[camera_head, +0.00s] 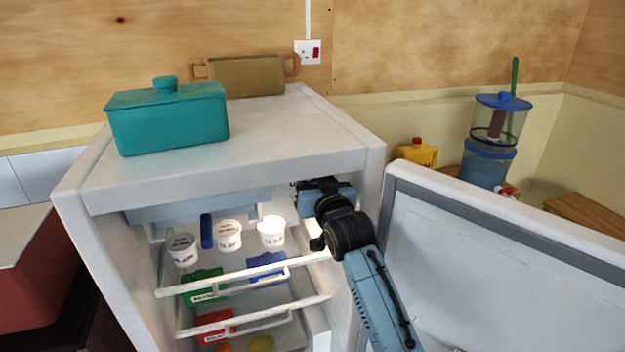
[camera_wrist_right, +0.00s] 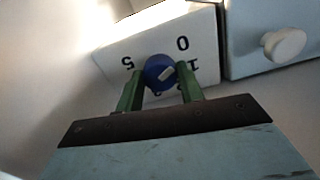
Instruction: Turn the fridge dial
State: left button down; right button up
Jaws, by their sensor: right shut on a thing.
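The small fridge (camera_head: 225,178) stands open, its door (camera_head: 480,260) swung out to the right. In the right wrist view the fridge dial (camera_wrist_right: 160,73) is a round blue knob with a pale mark, on a white panel (camera_wrist_right: 205,50) with the numbers 0, 5 and others partly hidden. My right gripper (camera_wrist_right: 160,82) has its green fingers on either side of the dial, shut on it. In the head view my right arm (camera_head: 370,280) reaches into the upper right of the fridge, and its wrist hides the dial. My left gripper is not in view.
White tubs (camera_head: 229,236) and coloured packs (camera_head: 204,287) sit on the fridge shelves. A teal lidded box (camera_head: 168,120) stands on top. A white round knob (camera_wrist_right: 284,45) is beside the dial panel. The open door is close to my right arm.

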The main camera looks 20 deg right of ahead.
jog(key=shift+c, duration=0.5)
jog(key=shift+n+p, duration=0.75)
jog(key=shift+n, duration=0.05)
jog(key=o, duration=1)
jog(key=s, duration=1.3)
jog(key=shift+s+d, duration=0.2)
